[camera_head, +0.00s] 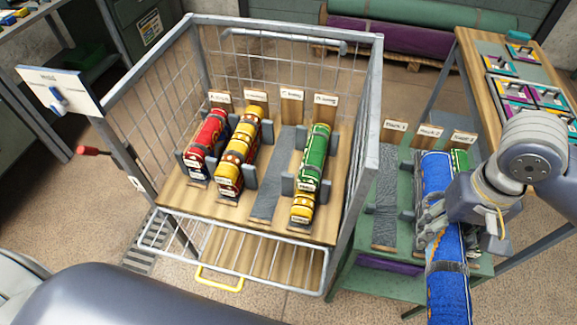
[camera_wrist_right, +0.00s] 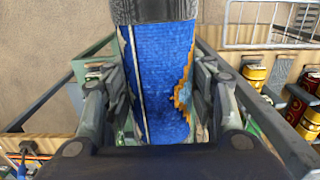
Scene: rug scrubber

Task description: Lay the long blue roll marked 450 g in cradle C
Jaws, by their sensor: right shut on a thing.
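My right gripper (camera_head: 432,225) is shut on the long blue roll (camera_head: 437,170), around its middle, at the small green rack table on the right. The roll points towards the camera, its near end with a grey band past the table's front edge. In the right wrist view the blue roll (camera_wrist_right: 155,75) lies between both fingers (camera_wrist_right: 160,110). I cannot tell how high it is held, and no 450 g mark is readable. In the wire cart, the third place from the left is an empty grey cradle strip (camera_head: 272,190); its sign (camera_head: 291,108) is too small to read.
The cart's other places hold a red roll (camera_head: 207,140), a yellow roll (camera_head: 238,150) and a green roll (camera_head: 314,155) with a yellow one in front. The cart's right frame (camera_head: 362,150) stands between them and the rack. A green roll (camera_head: 460,162) lies beside the blue one.

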